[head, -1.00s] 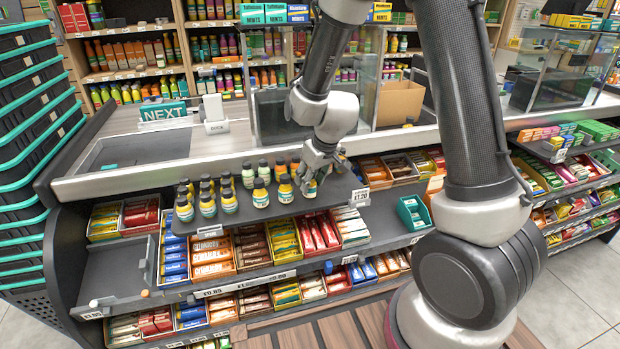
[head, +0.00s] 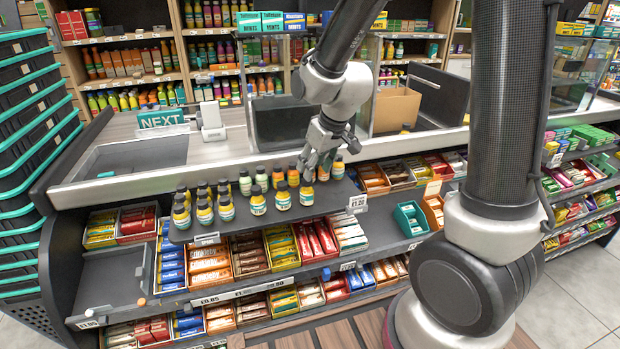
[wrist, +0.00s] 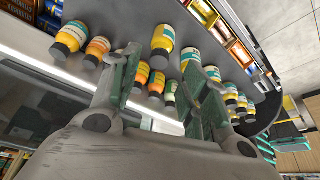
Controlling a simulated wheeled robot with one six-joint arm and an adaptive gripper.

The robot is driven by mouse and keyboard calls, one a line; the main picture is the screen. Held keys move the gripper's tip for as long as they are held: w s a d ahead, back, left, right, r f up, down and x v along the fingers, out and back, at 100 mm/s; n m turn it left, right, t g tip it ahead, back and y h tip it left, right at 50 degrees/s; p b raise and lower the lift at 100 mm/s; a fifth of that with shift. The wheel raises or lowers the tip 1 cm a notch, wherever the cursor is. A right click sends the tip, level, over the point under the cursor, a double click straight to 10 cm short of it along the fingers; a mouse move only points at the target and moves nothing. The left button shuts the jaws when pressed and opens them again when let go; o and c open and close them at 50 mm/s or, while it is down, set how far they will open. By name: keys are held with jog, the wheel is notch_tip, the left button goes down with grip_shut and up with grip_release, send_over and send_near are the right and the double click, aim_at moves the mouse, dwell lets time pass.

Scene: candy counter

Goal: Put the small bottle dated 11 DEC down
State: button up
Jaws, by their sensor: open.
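Several small yellow, orange and green bottles with dark caps stand on the grey upper shelf (head: 325,208) of the counter. Their dates are too small to read, so I cannot tell which is dated 11 DEC. One small bottle (head: 306,194) stands upright at the right end of the front row, just below my gripper (head: 318,165). In the wrist view my gripper (wrist: 162,62) is open, with nothing held between its fingers. A yellow bottle (wrist: 162,43) shows beyond the gap, apart from the fingertips.
Two orange bottles (head: 338,168) stand close to the right of my gripper. More bottles (head: 205,212) crowd the shelf's left part. Sweet boxes (head: 311,240) fill the shelf below. The front right of the upper shelf is clear.

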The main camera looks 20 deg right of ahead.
jog(key=s+d+r+m, duration=0.1)
jog(key=s+d+r, duration=0.3)
jog(key=s, duration=0.4)
jog(key=s+d+r+m+h, duration=0.1)
jog(key=s+d+r+m, duration=0.1)
jog(key=s+d+r, duration=0.3)
jog(key=s+d+r+m, duration=0.1)
jog(key=s+d+r, duration=0.3)
jog(key=s, duration=0.6)
jog(key=shift+s+d+r+h, duration=0.3)
jog(key=shift+d+r+h, duration=0.1)
jog(key=shift+r, duration=0.45)
